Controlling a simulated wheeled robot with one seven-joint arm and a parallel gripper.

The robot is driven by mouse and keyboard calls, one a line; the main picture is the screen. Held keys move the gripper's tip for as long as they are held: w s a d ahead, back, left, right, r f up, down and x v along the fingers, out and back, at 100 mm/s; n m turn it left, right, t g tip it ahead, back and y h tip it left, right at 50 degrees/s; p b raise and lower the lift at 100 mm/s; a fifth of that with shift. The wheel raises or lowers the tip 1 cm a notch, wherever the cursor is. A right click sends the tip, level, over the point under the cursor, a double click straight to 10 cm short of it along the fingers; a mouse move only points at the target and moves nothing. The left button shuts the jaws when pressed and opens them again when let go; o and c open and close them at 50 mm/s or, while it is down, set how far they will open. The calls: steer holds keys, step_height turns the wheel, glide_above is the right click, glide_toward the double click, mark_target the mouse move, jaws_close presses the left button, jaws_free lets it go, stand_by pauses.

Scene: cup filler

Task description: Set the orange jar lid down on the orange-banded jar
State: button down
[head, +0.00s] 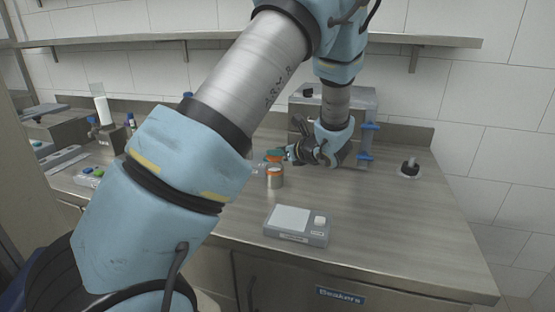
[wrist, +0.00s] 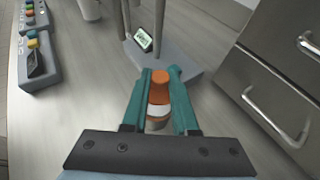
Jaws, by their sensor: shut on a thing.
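My gripper (wrist: 160,72) has teal fingers shut on the orange jar lid (wrist: 160,88), seen between them in the wrist view. In the head view, my gripper (head: 275,154) reaches in from the right, with the small orange lid (head: 273,158) at its fingertips. The orange-banded jar (head: 275,180), a short grey cylinder, stands upright on the counter just below the lid. It also shows partly between the fingers in the wrist view (wrist: 158,113). I cannot tell whether lid and jar touch.
A flat scale (head: 291,225) lies in front of the jar. A clear container (head: 256,168) stands close to the jar's left. A black-topped object (head: 409,168) stands at the right. The counter (head: 385,215) is clear at front right.

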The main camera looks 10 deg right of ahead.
mark_target(278, 158)
steer(key=shift+f, duration=1.55)
steer(key=shift+f, duration=0.15)
steer(key=c, duration=0.7)
jaws_free()
